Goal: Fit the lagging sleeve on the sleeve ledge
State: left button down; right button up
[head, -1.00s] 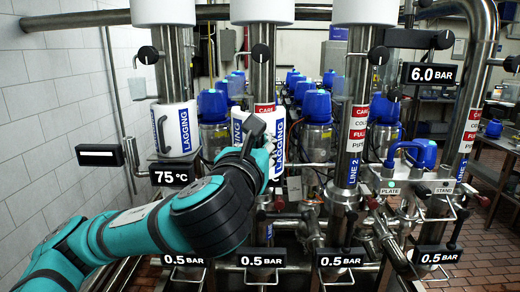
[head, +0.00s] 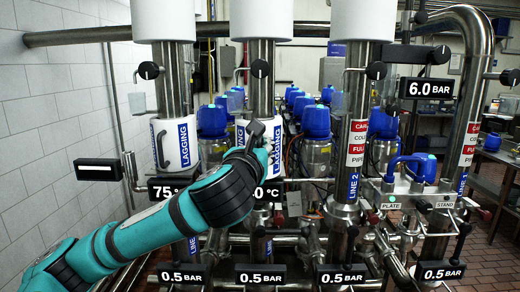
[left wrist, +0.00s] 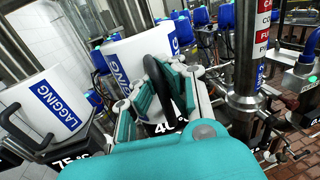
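The white lagging sleeve (head: 277,150) with its blue LAGGING label is at the second pipe from the left in the head view. It also shows in the left wrist view (left wrist: 137,62), where the steel pipe rises from its top; whether it fully surrounds the pipe is hard to tell. My left gripper (head: 262,132) is in front of it. In the left wrist view its fingers (left wrist: 160,100) are closed on the sleeve's black handle (left wrist: 158,82). The sleeve ledge is hidden behind the sleeve and my arm. My right gripper is not in view.
Another lagging sleeve (head: 174,145) sits on the left pipe above the 75 °C plate (head: 165,190). The Line 2 pipe (head: 354,150) stands close on the right. A blue-handled device (head: 412,167) sits farther right.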

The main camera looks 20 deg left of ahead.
pick_arm(q)
jog(key=shift+w+a+p, duration=0.25)
jog(key=shift+w+p, duration=0.05)
jog(key=shift+w, duration=0.55)
jog(key=shift+w+a+p, duration=0.2)
jog(key=shift+w+p, duration=0.05)
jog(key=shift+w, duration=0.55)
jog(key=shift+w+a+p, duration=0.25)
jog(key=shift+w+p, duration=0.05)
jog(key=shift+w, duration=0.55)
jog(key=shift+f, duration=0.3)
jog(key=c, duration=1.4)
grip_release()
jog(key=shift+s, duration=0.1)
